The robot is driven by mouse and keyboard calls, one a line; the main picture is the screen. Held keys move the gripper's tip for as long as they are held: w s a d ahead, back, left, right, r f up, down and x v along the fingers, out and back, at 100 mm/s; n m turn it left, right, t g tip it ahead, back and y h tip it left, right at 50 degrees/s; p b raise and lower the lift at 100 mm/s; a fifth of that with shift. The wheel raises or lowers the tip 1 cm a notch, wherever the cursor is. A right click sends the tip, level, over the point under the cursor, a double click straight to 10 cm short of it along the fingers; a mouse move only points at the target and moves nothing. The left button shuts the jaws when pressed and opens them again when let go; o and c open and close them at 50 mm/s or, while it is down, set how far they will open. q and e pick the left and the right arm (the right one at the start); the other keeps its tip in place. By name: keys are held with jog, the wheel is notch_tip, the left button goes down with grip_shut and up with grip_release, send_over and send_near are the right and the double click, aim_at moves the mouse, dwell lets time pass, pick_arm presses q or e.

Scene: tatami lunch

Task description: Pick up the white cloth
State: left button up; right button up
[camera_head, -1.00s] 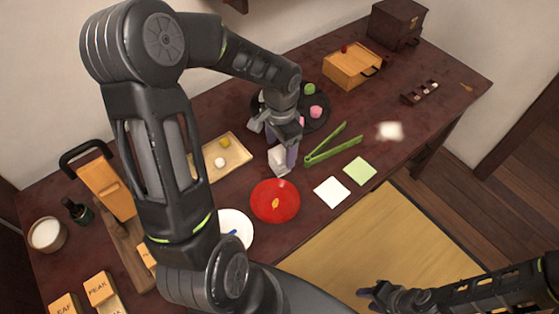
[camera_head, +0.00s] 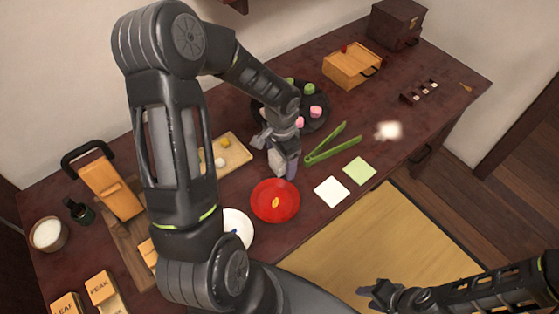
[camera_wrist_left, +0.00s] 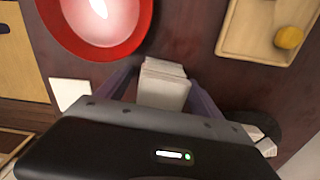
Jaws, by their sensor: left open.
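A white folded block that looks like cloth (camera_head: 277,166) stands on the dark table behind the red plate (camera_head: 275,201). My left gripper (camera_head: 281,157) is open and down over it. In the left wrist view the layered white cloth (camera_wrist_left: 163,88) lies between my two spread fingers, with gaps visible at the sides. A flat white square (camera_head: 331,192) lies to the right of the red plate, beside a pale green square (camera_head: 360,171). My right gripper (camera_head: 374,294) is at the bottom, away from the table objects; its jaw state is unclear.
Green tongs (camera_head: 333,148) lie just right of my left gripper. A wooden tray (camera_head: 235,160) with a yellow piece is to its left. A dark round plate (camera_head: 318,122) with pink and green sweets is behind it. A blurred white patch (camera_head: 389,130) is further right.

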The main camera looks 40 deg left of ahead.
dwell(0.4)
pick_arm(q)
jog(key=c, duration=1.4)
jog(key=shift+c, duration=0.2)
notch_tip(320, 180, up, 10)
jog(key=shift+r, duration=0.1)
